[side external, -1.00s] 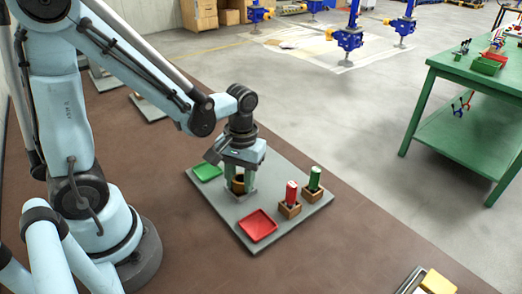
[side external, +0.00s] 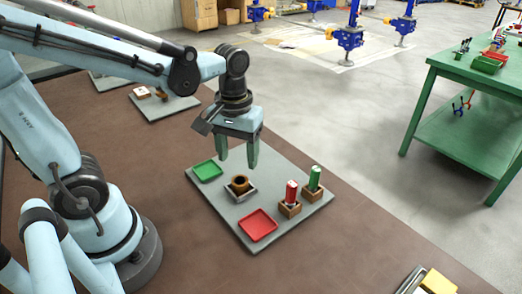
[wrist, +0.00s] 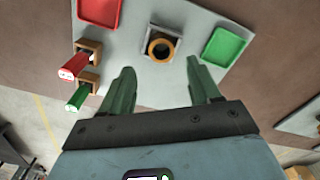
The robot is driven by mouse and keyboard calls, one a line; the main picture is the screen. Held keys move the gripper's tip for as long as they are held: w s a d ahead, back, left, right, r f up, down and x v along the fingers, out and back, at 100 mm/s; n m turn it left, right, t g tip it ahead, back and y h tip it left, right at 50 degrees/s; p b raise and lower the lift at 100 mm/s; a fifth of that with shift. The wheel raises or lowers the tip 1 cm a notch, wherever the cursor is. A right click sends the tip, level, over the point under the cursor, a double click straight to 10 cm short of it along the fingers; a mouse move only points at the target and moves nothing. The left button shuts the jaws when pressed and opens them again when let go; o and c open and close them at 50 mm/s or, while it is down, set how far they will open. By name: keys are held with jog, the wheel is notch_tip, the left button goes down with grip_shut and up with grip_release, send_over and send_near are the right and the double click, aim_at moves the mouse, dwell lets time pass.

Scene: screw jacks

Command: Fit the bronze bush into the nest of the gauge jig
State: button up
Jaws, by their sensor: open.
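The bronze bush (side external: 239,185) sits in the grey nest of the gauge jig (side external: 245,197), between the green tray and the red tray on the grey plate. In the wrist view the bush (wrist: 160,48) shows as a ring with a dark bore, inside the square nest (wrist: 177,36). It looks roughly upright; how deep it sits I cannot tell. My gripper (side external: 238,165) is open and empty, above and behind the bush, clear of it. In the wrist view its two green fingers (wrist: 164,82) are spread apart with nothing between them.
A green tray (side external: 207,171) and a red tray (side external: 258,226) lie on the plate (side external: 282,172). A red-handled gauge (side external: 291,192) and a green-handled gauge (side external: 314,178) stand in wooden blocks at the right. Another plate (side external: 165,106) with small parts lies farther back.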

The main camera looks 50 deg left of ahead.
jog(key=r+m+t, duration=0.1)
jog(key=m+t, duration=0.1)
jog(key=r+m+t, duration=0.1)
jog(key=m+t, duration=0.1)
jog(key=r+m+t, duration=0.1)
jog(key=m+t, duration=0.1)
jog(key=t, duration=0.1)
jog(key=shift+w+a+r, duration=0.1)
jog(key=shift+w+r, duration=0.3)
